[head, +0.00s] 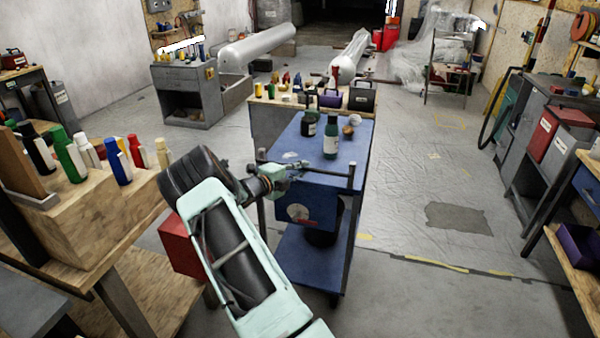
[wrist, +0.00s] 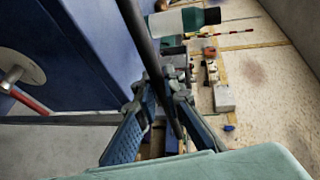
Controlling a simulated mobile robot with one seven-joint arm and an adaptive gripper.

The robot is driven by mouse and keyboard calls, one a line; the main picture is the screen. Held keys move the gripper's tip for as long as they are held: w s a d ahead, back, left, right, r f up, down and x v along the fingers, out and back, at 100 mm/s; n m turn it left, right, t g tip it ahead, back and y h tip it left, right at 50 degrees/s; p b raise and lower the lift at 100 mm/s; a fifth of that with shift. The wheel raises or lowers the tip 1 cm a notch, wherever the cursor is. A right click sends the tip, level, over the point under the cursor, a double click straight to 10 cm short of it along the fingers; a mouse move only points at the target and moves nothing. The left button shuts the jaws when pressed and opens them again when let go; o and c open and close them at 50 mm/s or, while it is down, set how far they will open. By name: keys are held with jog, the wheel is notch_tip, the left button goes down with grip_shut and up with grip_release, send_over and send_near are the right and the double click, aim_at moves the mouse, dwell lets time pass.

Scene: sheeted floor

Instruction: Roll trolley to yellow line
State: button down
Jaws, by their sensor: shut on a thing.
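The trolley is blue, with a top tray (head: 346,150) and a lower shelf (head: 310,262). It stands upright on the floor just ahead of my arm. Its dark handle bar (head: 326,177) runs across the near side, and it also crosses the wrist view (wrist: 140,30). My gripper (head: 298,168) is shut on this bar, left of its middle; the blue fingers (wrist: 165,95) close around it in the wrist view. A worn, broken yellow line (head: 435,264) lies on the floor right of the trolley. My arm hides part of the trolley's left side.
A green bottle (head: 330,140) and a dark jar (head: 308,125) stand on the trolley. A workbench with bottles (head: 100,235) is close on the left. Another bench (head: 275,122) stands directly behind the trolley. Open floor (head: 410,190) lies to the right, before the right-hand benches.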

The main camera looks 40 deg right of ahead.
jog(key=shift+w+d+r, duration=0.1)
jog(key=shift+w+d, duration=0.25)
jog(key=shift+w, duration=0.05)
jog(key=c, duration=2)
grip_release()
jog(key=shift+s, duration=0.1)
jog(key=v, duration=1.2)
